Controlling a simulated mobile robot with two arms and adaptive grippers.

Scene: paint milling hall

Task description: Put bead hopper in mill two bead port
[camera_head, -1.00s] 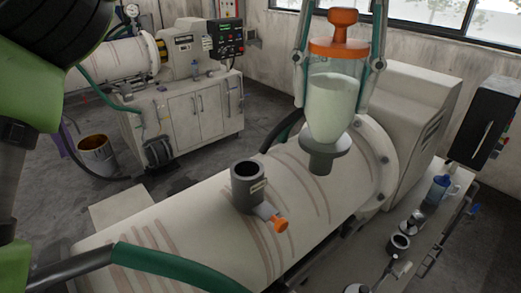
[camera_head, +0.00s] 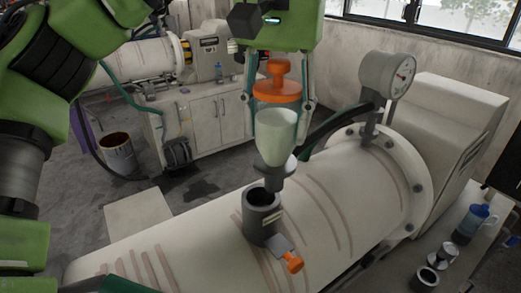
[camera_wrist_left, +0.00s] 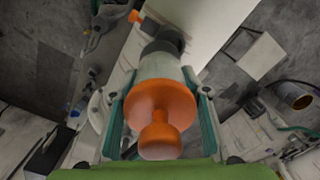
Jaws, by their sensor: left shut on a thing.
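The bead hopper (camera_head: 275,136) is a clear vessel of pale beads with an orange lid and knob and a grey spout. My left gripper (camera_head: 279,108) is shut on it, one teal finger on each side, and holds it about upright. In the left wrist view the orange lid (camera_wrist_left: 160,103) lies between the fingers. The bead port (camera_head: 261,222), a dark grey open cylinder, stands on the near mill drum. The spout tip overlaps the port's far rim in the head view. I cannot tell whether it is in, above or behind the mouth. My right gripper is not in view.
An orange-handled valve (camera_head: 292,262) sticks out beside the port. A pressure gauge (camera_head: 388,75) rises from the drum (camera_head: 335,195) at the right. A blue jug (camera_head: 473,222) and dark fittings stand at the lower right. Another mill (camera_head: 195,110) and a bucket (camera_head: 118,153) are behind.

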